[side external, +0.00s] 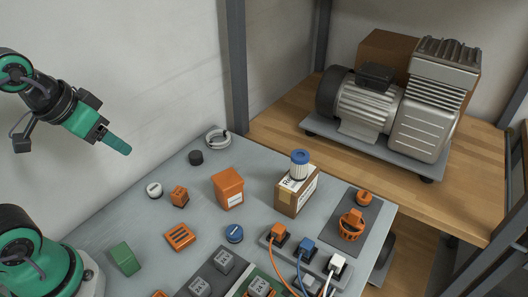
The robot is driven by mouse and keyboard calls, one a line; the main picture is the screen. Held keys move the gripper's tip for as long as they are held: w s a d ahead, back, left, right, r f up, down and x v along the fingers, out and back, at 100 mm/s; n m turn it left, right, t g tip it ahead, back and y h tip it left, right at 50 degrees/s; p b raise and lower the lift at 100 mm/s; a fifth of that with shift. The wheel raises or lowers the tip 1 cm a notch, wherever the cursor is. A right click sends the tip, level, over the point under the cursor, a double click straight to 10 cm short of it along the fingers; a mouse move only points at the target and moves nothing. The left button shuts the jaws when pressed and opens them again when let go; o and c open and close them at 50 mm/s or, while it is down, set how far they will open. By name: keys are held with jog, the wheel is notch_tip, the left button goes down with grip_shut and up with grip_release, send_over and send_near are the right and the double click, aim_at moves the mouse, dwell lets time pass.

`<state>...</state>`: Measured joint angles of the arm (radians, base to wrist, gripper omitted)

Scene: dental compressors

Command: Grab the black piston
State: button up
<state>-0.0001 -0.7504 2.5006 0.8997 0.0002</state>
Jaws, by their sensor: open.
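A small black cylinder (196,158), which looks like the black piston, stands upright on the grey table near its back left edge. My gripper (118,145) is in the air to the left of it and well above the table, its green fingers angled down to the right. It is open and holds nothing. The gap between the fingers is hard to see from this side.
Near the piston lie a white coil (217,139), a white round part (153,190) and a small orange block (179,197). An orange box (228,188) and a cardboard box (296,195) stand further right. A compressor (395,105) sits on the wooden shelf behind.

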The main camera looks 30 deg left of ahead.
jog(key=shift+o, duration=0.4)
jog(key=shift+w, duration=0.1)
jog(key=n+g, duration=0.3)
jog(key=g, duration=0.2)
send_over(195, 154)
jog(key=f, duration=1.5)
jog(key=shift+d+f, duration=0.2)
jog(key=shift+d, duration=0.1)
jog(key=shift+w+a+f+g, duration=0.1)
jog(key=shift+f+g, duration=0.2)
jog(key=shift+f, duration=0.25)
jog(key=shift+a+f, duration=0.15)
jog(key=shift+f, duration=3.7)
